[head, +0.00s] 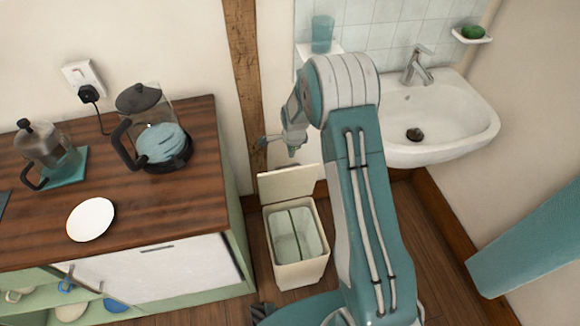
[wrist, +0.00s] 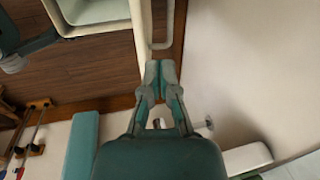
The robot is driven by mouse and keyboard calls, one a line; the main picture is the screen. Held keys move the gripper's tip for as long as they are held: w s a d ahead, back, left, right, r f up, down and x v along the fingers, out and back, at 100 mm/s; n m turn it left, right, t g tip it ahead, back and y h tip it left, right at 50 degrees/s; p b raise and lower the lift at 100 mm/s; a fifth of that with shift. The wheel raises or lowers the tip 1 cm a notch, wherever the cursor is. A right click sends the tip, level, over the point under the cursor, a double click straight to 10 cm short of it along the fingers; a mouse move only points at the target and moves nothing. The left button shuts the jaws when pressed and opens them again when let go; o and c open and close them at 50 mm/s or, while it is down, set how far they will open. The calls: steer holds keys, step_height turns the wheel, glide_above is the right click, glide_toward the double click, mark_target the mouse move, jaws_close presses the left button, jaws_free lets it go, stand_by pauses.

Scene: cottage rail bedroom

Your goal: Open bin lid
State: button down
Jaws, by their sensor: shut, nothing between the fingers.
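The cream bin (head: 301,276) stands on the floor between the cabinet and the sink. Its lid (head: 288,183) is up, rising from the rear edge, and the two-part inside shows. In the wrist view the bin (wrist: 92,31) is at the top left, and the lid (wrist: 140,38) shows nearly edge-on as a pale strip. My gripper (head: 263,142) is above and behind the raised lid, near the wall. In the wrist view my gripper (wrist: 160,72) is shut and empty, with its fingertips beside the lid's edge. I cannot tell whether they touch it.
A wooden-topped cabinet (head: 205,215) stands close on the left, holding a coffee maker (head: 155,135), a French press (head: 45,150) and a white plate (head: 91,220). A white sink (head: 450,120) is on the right. A wooden post (head: 243,60) runs up the wall behind.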

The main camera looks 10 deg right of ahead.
mark_target(290, 165)
steer(key=x, duration=1)
